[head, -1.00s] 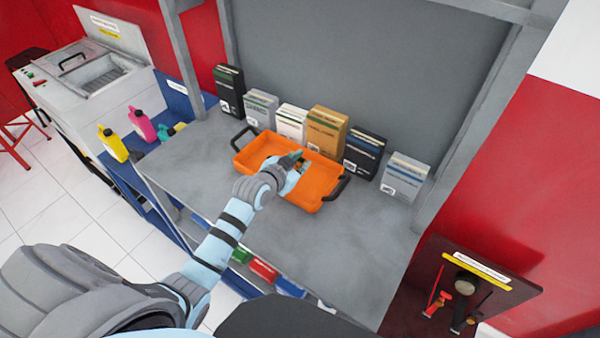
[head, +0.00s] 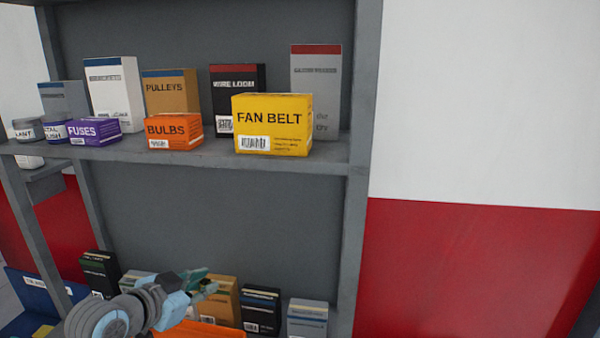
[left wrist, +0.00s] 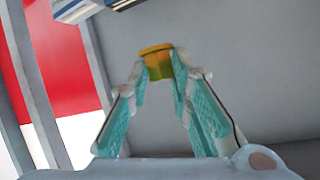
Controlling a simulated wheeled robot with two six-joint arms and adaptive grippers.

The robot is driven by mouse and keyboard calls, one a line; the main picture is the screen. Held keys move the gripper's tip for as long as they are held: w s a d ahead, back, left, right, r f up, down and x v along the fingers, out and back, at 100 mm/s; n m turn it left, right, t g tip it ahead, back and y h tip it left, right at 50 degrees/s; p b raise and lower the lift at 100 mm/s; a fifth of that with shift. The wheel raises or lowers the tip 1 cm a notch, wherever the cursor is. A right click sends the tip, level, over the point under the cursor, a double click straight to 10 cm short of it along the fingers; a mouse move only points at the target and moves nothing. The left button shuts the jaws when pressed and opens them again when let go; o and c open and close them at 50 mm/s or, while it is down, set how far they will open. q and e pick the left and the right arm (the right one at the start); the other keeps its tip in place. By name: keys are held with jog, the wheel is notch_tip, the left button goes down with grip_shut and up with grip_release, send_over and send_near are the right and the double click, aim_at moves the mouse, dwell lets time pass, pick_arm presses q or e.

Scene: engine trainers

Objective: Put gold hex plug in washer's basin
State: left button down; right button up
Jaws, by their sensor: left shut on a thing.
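My left gripper (head: 200,283) is raised above the lower shelf in the head view, in front of the boxes at the back. In the left wrist view its fingertips (left wrist: 160,72) are shut on the gold hex plug (left wrist: 157,60), a small gold-yellow piece with a flat top. The plug is too small to make out clearly in the head view. The washer and its basin are not in view now. My right gripper is not in view.
An orange tray (head: 205,331) is below my left gripper. The upper shelf (head: 210,154) above holds several boxes, including the yellow fan belt box (head: 272,124). A grey post (head: 361,150) stands right.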

pick_arm(q)
jog(key=s+d+m+g+h+b, duration=0.3)
jog(key=s+m+h, duration=0.2)
jog(key=s, duration=0.7)
jog(key=s+f+m+g+h+b, duration=0.1)
jog(key=s+f+m+b, duration=0.1)
jog(key=s+f, duration=0.4)
jog(key=shift+s+f+g, duration=0.25)
jog(key=shift+f+g, duration=0.15)
jog(key=shift+f, duration=0.25)
jog(key=shift+a, duration=0.2)
